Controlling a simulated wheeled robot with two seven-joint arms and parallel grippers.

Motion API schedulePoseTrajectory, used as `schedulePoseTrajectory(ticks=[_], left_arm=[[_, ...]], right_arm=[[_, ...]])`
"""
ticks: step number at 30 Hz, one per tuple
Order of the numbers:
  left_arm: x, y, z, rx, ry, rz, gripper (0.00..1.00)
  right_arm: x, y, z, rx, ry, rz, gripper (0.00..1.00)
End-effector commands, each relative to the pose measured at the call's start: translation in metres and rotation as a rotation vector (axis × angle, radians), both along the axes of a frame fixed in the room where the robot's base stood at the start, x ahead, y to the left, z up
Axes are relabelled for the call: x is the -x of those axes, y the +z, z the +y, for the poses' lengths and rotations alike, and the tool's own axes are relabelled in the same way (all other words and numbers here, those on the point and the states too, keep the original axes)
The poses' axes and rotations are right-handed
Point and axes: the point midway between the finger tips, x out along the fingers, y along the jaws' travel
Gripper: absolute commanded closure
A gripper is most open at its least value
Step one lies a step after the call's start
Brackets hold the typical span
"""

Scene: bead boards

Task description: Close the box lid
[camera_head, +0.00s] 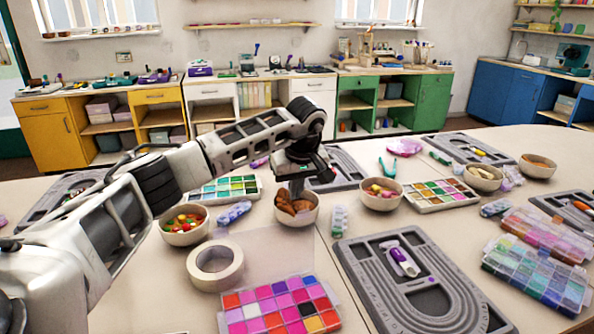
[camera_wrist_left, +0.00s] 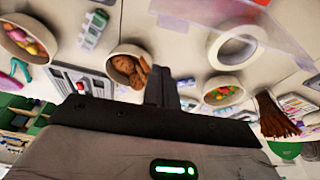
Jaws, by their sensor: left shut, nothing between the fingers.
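The bead box (camera_head: 281,308) with pink, red and orange compartments lies at the front centre of the table. Its clear lid (camera_head: 285,246) is open and leans or lies back behind the box; its exact angle is hard to tell. The lid also shows as a translucent sheet at the upper right of the left wrist view (camera_wrist_left: 272,28). My left gripper (camera_head: 296,190) is shut and empty, beyond the lid's far edge, in front of or over a bowl of brown pieces (camera_head: 297,214). The same fingers show in the left wrist view (camera_wrist_left: 160,78). My right gripper is out of view.
A tape roll (camera_head: 215,266) stands left of the lid. A bowl of colourful pieces (camera_head: 184,236) is behind it. A grey bead board (camera_head: 371,287) lies right of the box. Another bowl (camera_head: 381,202) and closed clear boxes (camera_head: 540,270) are further right.

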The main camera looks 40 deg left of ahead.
Motion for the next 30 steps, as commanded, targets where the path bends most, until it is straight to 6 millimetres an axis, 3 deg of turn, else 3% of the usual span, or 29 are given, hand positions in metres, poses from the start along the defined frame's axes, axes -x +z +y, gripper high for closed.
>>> schedulePoseTrajectory(ticks=[2,10,30], left_arm=[[0.000,-0.012,0.001,0.001,-0.002,0.002,1.00],[0.019,-0.007,-0.028,0.000,-0.004,0.000,1.00],[0.014,-0.007,-0.038,-0.034,-0.003,-0.024,1.00]], right_arm=[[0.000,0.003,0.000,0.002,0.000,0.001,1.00],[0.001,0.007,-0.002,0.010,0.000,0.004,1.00],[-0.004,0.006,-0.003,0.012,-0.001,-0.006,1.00]])
